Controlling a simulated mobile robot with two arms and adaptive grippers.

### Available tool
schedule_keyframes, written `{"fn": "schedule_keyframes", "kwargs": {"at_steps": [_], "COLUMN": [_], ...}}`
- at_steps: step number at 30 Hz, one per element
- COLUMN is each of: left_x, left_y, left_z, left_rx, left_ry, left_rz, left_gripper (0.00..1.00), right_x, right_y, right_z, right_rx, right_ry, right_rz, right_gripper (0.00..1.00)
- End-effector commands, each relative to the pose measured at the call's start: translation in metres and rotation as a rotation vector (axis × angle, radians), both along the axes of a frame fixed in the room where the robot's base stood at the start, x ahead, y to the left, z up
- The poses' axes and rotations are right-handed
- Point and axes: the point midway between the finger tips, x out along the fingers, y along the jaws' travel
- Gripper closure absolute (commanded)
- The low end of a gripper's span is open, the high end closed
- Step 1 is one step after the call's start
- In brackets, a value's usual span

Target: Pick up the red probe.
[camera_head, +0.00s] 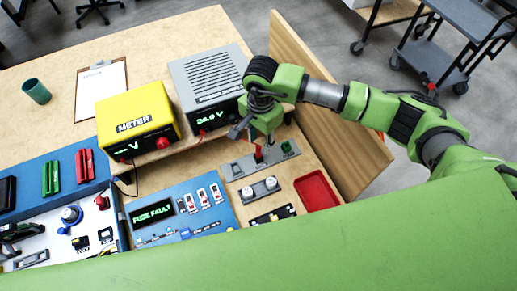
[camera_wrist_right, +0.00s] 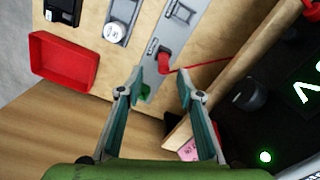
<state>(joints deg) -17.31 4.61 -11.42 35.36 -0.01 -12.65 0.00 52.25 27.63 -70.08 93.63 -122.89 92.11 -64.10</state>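The red probe (camera_head: 258,154) stands in a grey plate on the wooden table, in front of the grey 24.0 V supply. It also shows in the right wrist view (camera_wrist_right: 163,62), with a thin red cable running off to the right. My right gripper (camera_head: 252,136) is above and close to it. In the right wrist view the gripper (camera_wrist_right: 160,76) is open, its fingers apart and nothing between them held. The probe appears just beyond the gap between the fingertips. Contact cannot be seen. My left gripper is not in view.
The grey supply (camera_head: 208,73) and yellow meter (camera_head: 138,109) stand on a raised shelf behind. A green socket (camera_head: 289,147) is beside the probe on the plate. A red tray (camera_head: 316,191) lies at right, near a wooden side wall (camera_head: 330,110). A blue panel (camera_head: 180,214) lies in front.

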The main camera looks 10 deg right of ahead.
Motion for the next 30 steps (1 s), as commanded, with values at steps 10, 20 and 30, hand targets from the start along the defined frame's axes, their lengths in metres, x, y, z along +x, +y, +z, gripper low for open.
{"fn": "schedule_keyframes", "kwargs": {"at_steps": [10,20,30], "left_x": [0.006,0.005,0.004], "left_y": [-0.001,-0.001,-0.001], "left_z": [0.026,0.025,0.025], "left_rx": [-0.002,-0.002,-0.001], "left_ry": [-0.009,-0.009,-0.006], "left_rz": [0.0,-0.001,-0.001], "left_gripper": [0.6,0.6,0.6], "right_x": [0.004,0.004,0.004], "right_y": [0.005,0.004,0.004], "right_z": [-0.042,-0.048,-0.048], "right_rx": [0.002,0.001,0.001], "right_ry": [0.005,0.002,0.002], "right_rz": [-0.001,0.0,0.0], "right_gripper": [0.66,0.77,1.0]}}
